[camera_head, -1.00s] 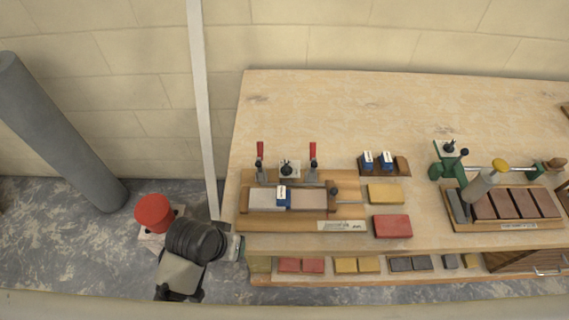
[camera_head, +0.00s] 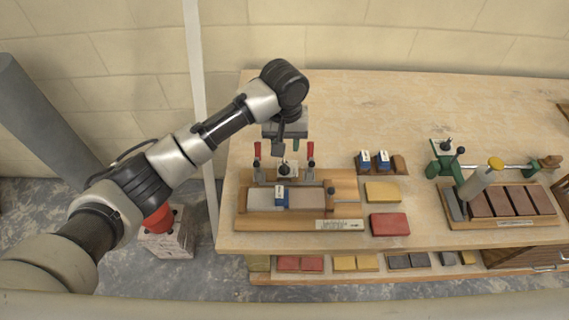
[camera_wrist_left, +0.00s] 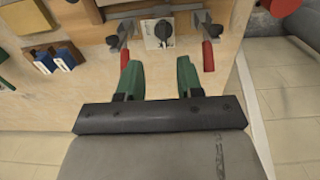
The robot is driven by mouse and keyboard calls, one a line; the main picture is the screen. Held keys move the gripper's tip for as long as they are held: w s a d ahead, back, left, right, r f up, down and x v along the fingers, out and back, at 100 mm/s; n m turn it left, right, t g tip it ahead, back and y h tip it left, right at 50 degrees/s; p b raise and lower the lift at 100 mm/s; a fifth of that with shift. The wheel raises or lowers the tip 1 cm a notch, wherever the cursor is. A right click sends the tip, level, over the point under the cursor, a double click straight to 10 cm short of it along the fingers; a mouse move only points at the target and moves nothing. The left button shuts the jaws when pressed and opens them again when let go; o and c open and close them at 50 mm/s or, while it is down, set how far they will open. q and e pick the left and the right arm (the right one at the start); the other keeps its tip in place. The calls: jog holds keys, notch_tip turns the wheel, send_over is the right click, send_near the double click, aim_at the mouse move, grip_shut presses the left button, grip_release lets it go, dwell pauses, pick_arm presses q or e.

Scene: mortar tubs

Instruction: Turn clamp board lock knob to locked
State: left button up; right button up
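The clamp board (camera_head: 250,222) is a wooden board near the left end of the bench, with two red-handled clamps at its back. Its lock knob (camera_head: 284,172) is dark and sits on a small pale plate between the clamps. In the left wrist view the knob (camera_wrist_left: 163,30) lies ahead of the fingertips, with its pale plate around it. My left gripper (camera_wrist_left: 158,70) has two green fingers, spread apart with nothing between them. In the head view the gripper (camera_head: 284,148) hangs over the back of the board, just behind the knob and apart from it. My right gripper does not show.
The red clamp handles (camera_head: 257,153) (camera_head: 311,152) stand close on both sides of the left gripper. Blue-topped blocks (camera_head: 383,160), a yellow block (camera_head: 382,192) and a red block (camera_head: 389,224) lie to the right. The bench's back half (camera_head: 400,105) is clear.

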aim_at(284, 167)
pick_arm(q)
jog(key=f, duration=0.5)
jog(key=f+p, duration=0.1)
jog(key=f, duration=0.4)
jog(key=shift+w+a+f, duration=0.1)
jog(key=shift+w+a, duration=0.05)
jog(key=shift+w, duration=0.05)
grip_shut()
